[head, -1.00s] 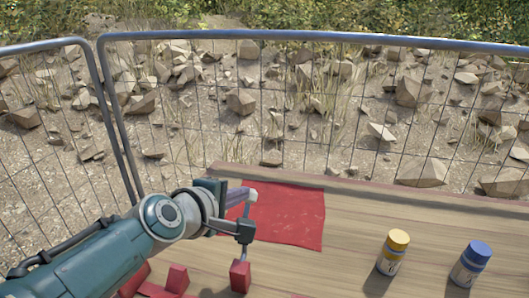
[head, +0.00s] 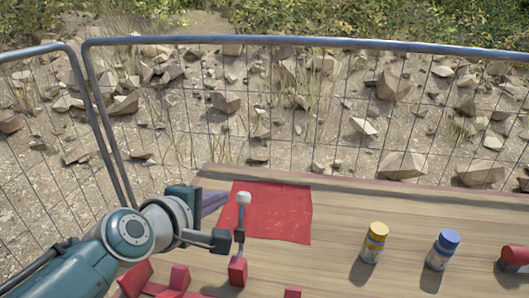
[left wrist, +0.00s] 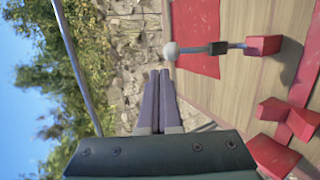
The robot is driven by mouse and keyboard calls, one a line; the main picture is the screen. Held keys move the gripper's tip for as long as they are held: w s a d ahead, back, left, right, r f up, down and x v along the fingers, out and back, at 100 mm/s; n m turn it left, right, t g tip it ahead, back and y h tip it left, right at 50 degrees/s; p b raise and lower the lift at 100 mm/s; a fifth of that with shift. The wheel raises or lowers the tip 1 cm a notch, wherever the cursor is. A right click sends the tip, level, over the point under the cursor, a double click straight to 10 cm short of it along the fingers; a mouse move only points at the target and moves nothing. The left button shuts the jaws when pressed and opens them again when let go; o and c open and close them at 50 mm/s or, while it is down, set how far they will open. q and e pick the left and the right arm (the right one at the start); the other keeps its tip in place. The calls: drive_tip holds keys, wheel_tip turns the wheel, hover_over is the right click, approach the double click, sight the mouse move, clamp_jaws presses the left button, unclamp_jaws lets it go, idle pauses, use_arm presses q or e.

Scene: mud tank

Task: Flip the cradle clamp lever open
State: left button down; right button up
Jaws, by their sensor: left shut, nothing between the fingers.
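The lever (head: 240,218) is a thin dark rod with a white knob (head: 243,198) on its end. It rises from near a small red block (head: 237,270) on the table. In the left wrist view the knob (left wrist: 170,50), dark rod and red block (left wrist: 263,45) lie roughly in one line. My left gripper (head: 224,194) has purple-grey fingers, pressed together and empty. Its tips are just left of the knob in the head view. In the left wrist view the fingertips (left wrist: 159,73) are close to the knob, with a small apparent gap. My right gripper is not in view.
A red sheet (head: 280,212) lies behind the lever on the wooden table (head: 330,270). Yellow-capped (head: 372,245) and blue-capped (head: 442,252) bottles stand right. A red cylinder (head: 515,259) is at the right edge. Red pieces (head: 178,277) lie lower left. A wire fence (head: 300,42) stands behind.

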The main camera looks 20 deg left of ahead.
use_arm(q)
drive_tip(key=s+r+p, duration=0.1)
drive_tip(key=s+r, duration=0.3)
drive_tip(key=shift+s+d+r+p, duration=0.15)
drive_tip(key=shift+s+r+p, duration=0.15)
drive_tip(key=shift+s+p, duration=0.1)
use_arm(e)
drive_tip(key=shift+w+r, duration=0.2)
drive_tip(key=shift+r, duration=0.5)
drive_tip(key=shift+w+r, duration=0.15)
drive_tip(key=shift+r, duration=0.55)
